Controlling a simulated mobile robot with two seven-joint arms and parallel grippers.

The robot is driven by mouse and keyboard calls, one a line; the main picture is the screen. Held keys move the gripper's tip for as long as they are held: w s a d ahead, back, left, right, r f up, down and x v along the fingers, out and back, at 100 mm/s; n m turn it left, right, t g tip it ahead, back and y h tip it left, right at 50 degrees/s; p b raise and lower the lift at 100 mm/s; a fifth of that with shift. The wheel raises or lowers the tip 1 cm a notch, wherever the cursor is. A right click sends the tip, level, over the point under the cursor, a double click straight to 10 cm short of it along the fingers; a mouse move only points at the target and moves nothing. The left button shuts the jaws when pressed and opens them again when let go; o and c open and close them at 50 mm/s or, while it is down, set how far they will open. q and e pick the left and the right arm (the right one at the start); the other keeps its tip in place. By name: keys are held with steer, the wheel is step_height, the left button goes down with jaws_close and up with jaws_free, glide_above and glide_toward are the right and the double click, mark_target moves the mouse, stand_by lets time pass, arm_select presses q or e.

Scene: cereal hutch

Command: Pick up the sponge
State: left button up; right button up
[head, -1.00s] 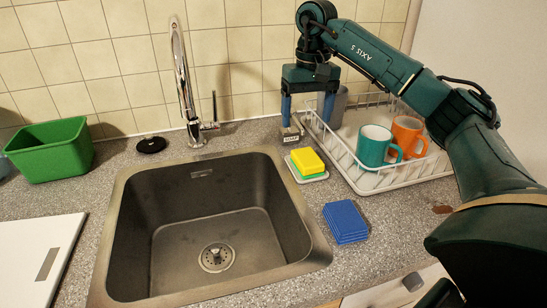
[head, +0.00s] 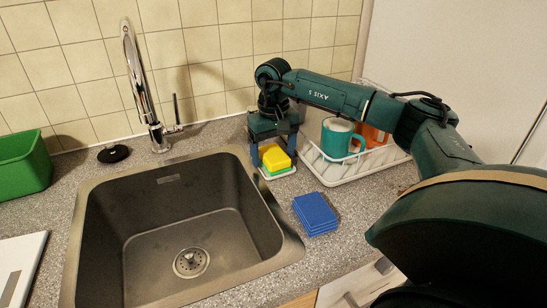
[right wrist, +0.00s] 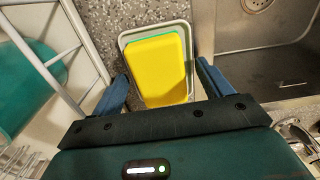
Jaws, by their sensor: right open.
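The sponge is a yellow block with a green underside (head: 277,157). It lies on a small white dish (head: 279,176) between the sink and the dish rack. My right gripper (head: 273,155) points down right at the sponge, its blue fingers open and empty. In the right wrist view the sponge (right wrist: 160,65) lies lengthwise in its dish (right wrist: 127,38), with one finger to each side. I cannot tell how far down the fingertips reach beside it. My left gripper is not in view.
The sink (head: 110,262) is left of the sponge, with the faucet (head: 142,85) behind it. The dish rack (head: 335,175) with a teal mug (head: 338,142) and an orange mug (head: 374,135) is close on the right. A blue stack (head: 315,213) lies in front. A green bin (head: 25,165) stands far left.

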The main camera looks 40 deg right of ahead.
steer(key=shift+f, duration=0.35)
steer(key=shift+c, duration=0.4)
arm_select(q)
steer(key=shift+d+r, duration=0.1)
arm_select(e)
steer(key=c, duration=1)
steer(key=shift+o, duration=0.2)
steer(key=shift+r, duration=0.1)
steer(key=shift+r, duration=0.65)
arm_select(q)
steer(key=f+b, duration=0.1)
steer(key=b, duration=0.1)
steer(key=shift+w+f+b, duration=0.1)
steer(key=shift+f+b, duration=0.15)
steer(key=shift+b, duration=0.05)
arm_select(e)
steer(key=w+a, duration=0.2)
steer(key=a, duration=0.6)
steer(key=w+a, duration=0.3)
steer(key=a, duration=0.6)
steer(key=shift+w, duration=0.25)
